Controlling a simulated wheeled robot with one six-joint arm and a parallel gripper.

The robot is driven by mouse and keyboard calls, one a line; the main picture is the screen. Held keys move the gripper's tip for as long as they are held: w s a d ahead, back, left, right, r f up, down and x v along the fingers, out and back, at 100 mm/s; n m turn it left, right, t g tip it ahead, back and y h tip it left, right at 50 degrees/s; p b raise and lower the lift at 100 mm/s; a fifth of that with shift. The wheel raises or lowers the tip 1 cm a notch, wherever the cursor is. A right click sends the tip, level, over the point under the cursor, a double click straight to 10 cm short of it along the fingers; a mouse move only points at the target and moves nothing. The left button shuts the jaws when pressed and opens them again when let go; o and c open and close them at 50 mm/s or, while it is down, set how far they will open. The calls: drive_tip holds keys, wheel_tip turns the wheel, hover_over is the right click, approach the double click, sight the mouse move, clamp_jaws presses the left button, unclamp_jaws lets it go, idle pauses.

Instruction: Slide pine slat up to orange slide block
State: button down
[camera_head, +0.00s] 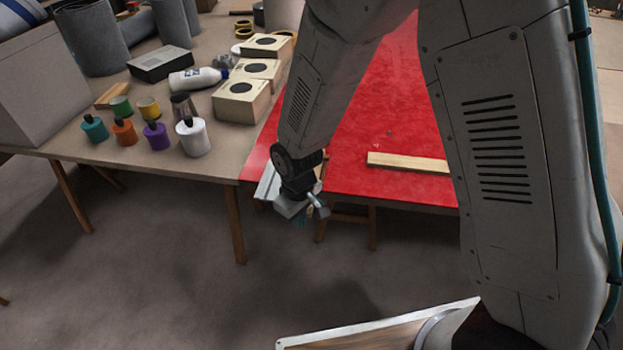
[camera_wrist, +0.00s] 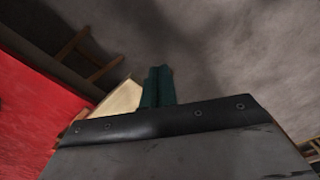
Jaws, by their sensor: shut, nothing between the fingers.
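A pale pine slat (camera_head: 407,161) lies flat on the red tabletop (camera_head: 385,110), near its front edge. Its right end is hidden behind my arm. My gripper (camera_head: 303,219) hangs just off the front edge of the red top, left of the slat and apart from it. In the wrist view, its dark teal fingers (camera_wrist: 157,86) are together with nothing between them, over the grey floor. I cannot make out an orange slide block in either view; my arm covers part of the red top.
A pale strip (camera_head: 267,183) juts from the table edge beside my gripper; a pale piece (camera_wrist: 120,99) shows left of the fingers.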

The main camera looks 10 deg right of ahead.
drive_tip(key=shift+w+d, duration=0.3)
drive_tip(key=shift+w, duration=0.55)
drive_tip(key=shift+w+d, duration=0.3)
drive_tip(key=shift+w, duration=0.5)
drive_tip(key=shift+w+d, duration=0.3)
drive_tip(key=shift+w, duration=0.55)
drive_tip(key=shift+s, duration=0.1)
wheel_tip(320, 180, up, 9)
drive_tip(key=s+a, duration=0.1)
drive_tip(key=s, duration=0.1)
drive_tip(key=shift+s, duration=0.35)
drive_tip(key=shift+s, duration=0.1)
idle(0.3)
